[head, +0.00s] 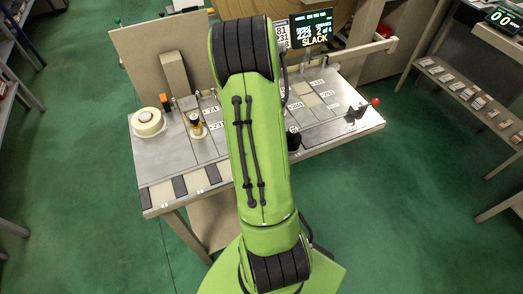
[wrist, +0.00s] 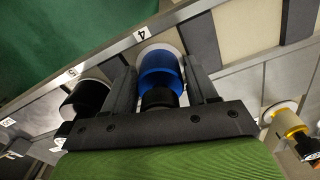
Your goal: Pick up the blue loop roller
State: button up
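The blue loop roller (wrist: 160,67) shows in the wrist view, with a black lower part and a pale round base behind it, near the label 4. My gripper (wrist: 159,62) is open, with one dark finger on each side of the roller. A small gap shows at the left finger; the right finger is very close, and I cannot tell whether it touches. In the head view my green arm hides the gripper and the blue roller.
A black roller (wrist: 87,97) stands just left of my left finger. A yellow roller (wrist: 288,122) stands to the right, and also shows in the head view (head: 196,124). A cream tape roll (head: 147,122) sits on the workbench (head: 166,160). A red knob (head: 376,102) is at its right edge.

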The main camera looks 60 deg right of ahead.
jog(key=c, duration=0.8)
